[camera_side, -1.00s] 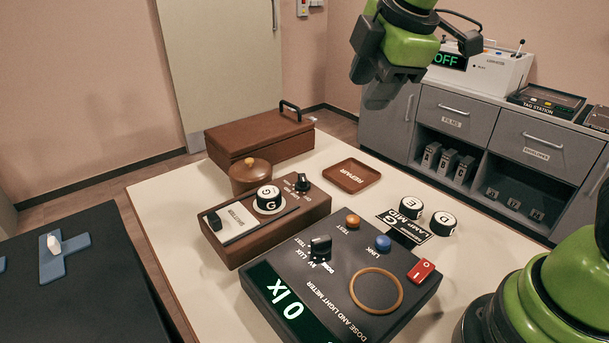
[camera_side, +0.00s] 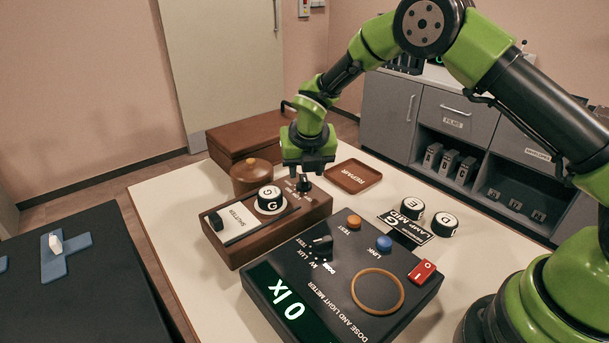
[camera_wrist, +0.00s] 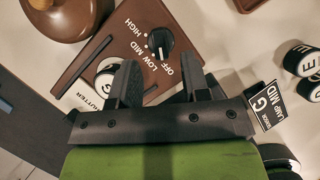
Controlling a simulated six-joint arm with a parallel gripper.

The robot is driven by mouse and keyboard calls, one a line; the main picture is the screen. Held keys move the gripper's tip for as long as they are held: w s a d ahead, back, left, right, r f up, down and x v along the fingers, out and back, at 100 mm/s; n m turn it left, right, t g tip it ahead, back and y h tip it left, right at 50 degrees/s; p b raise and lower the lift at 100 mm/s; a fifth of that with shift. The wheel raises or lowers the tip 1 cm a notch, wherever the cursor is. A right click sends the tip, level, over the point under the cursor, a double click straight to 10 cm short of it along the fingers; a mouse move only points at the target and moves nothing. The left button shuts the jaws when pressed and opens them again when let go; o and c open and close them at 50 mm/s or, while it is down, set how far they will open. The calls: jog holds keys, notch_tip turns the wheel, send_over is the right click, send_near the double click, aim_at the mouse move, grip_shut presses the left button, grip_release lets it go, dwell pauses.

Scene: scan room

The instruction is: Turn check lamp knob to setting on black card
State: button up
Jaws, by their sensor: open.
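The check lamp knob (camera_side: 304,183) is black and sits at the far end of a brown box (camera_side: 240,252). In the wrist view the knob (camera_wrist: 159,41) has OFF, LOW, MID and HIGH around it. Its white mark seems to point toward OFF. The black card (camera_side: 408,225) lies on the table and reads G and LAMP MID; it also shows in the wrist view (camera_wrist: 268,106). My gripper (camera_side: 307,172) is above the knob, pointing down. In the wrist view its fingers (camera_wrist: 161,78) are apart and empty, with the knob beyond them. Contact is not visible.
A G disc (camera_side: 269,199) and a shutter slider (camera_side: 215,221) share the box. A round lidded pot (camera_side: 251,176), a brown case (camera_side: 258,138) and a REPAIR tray (camera_side: 353,177) stand close by. The meter (camera_side: 340,275) is in front. E (camera_side: 412,208) and D (camera_side: 445,223) discs stand near the card.

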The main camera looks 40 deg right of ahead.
aim_at(304, 178)
jog(key=shift+x, duration=1.8)
grip_shut()
